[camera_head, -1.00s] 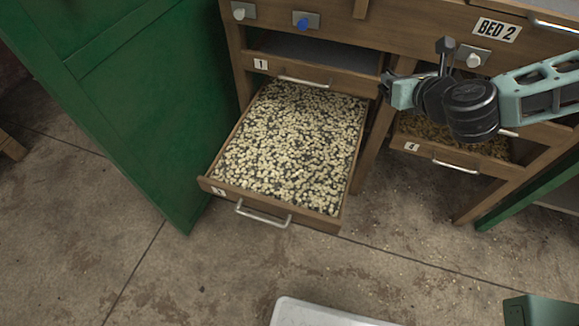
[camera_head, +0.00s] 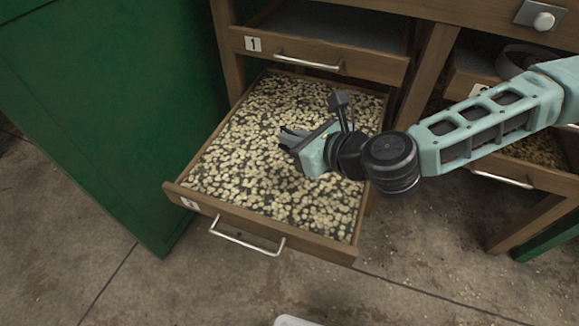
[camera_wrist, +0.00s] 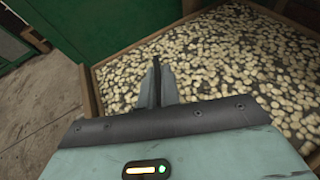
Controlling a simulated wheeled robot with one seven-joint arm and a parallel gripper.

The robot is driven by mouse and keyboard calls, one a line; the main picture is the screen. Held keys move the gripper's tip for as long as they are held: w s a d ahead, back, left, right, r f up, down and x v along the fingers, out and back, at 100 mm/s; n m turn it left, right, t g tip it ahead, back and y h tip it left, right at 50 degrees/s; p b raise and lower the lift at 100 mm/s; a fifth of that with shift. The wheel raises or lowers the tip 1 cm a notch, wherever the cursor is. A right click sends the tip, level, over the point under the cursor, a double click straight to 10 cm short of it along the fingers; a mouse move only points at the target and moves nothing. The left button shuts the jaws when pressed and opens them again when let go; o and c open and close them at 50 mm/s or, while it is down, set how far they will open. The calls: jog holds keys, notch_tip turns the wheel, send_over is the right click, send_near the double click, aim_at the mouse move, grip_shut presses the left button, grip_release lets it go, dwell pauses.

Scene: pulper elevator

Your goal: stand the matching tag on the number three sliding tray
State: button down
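The pulled-out wooden tray (camera_head: 300,235) is full of pale beans and has a metal handle and a small white label (camera_head: 188,203) on its front left; the label's digit is too small to read surely. The tray's rim also shows in the wrist view (camera_wrist: 90,92). I cannot tell whether that is a gap or a thin thing edge-on. No tag is clearly visible.
A tray labelled 1 (camera_head: 320,58) sits pushed in above the open one. A green panel (camera_head: 100,130) stands close on the left. Another tray (camera_head: 540,178) is at the right, partly behind my arm.

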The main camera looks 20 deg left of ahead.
aim_at(293, 173)
notch_tip(293, 173, down, 7)
jog(key=b, duration=0.3)
jog(key=shift+f, duration=0.1)
jog(key=shift+f, duration=0.1)
jog(key=c, duration=1.6)
grip_release()
jog(key=shift+d+r, duration=0.2)
jog(key=shift+r, duration=0.05)
jog(key=p+v, duration=0.4)
jog(key=v, duration=0.7)
jog(key=shift+s+d+r, duration=0.2)
